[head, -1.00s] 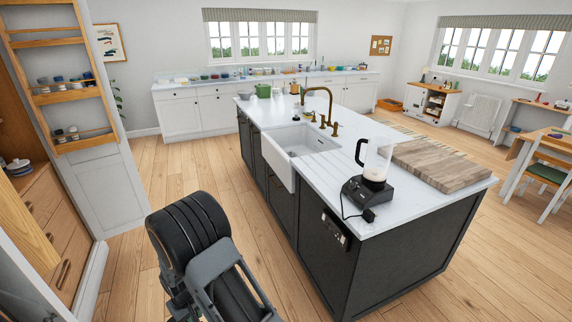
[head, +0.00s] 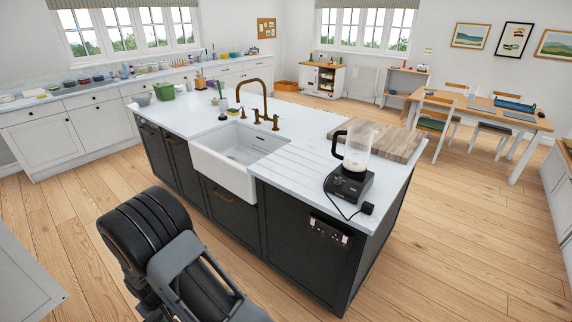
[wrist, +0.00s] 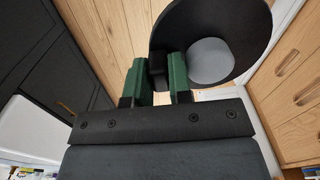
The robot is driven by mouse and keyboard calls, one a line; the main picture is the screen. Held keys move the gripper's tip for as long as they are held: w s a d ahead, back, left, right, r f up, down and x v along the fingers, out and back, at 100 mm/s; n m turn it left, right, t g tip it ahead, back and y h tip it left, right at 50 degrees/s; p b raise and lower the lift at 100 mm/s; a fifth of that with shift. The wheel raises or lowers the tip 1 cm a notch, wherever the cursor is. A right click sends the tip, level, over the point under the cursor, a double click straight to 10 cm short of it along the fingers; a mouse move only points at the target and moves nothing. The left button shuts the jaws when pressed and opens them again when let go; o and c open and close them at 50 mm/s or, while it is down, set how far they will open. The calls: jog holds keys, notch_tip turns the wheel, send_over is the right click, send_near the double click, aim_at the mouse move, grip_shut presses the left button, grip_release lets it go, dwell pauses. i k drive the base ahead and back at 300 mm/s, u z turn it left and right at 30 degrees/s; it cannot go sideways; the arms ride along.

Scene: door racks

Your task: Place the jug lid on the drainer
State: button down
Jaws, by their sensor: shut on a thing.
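In the wrist view, my gripper (wrist: 158,72) is shut on a dark round lid (wrist: 240,22) with a pale grey disc on its face. The lid is between and beyond the green fingers, tilted, its top cut off by the frame. The gripper and lid are not visible in the head view. The drainer (head: 297,163) is the grooved white worktop on the island, just right of the sink. It looks bare. A clear jug (head: 357,150) with a black handle stands on a black base at the island's near right end.
The white sink (head: 225,180) is set in the island's near side, with a brass tap (head: 258,105) behind it. A wooden board (head: 385,140) lies beyond the jug. A cable trails from the jug base. Wooden floor is clear in front of the island.

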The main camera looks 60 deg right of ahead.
aim_at(305, 177)
jog(key=z, duration=0.75)
jog(key=i, duration=0.7)
jog(key=z, duration=0.85)
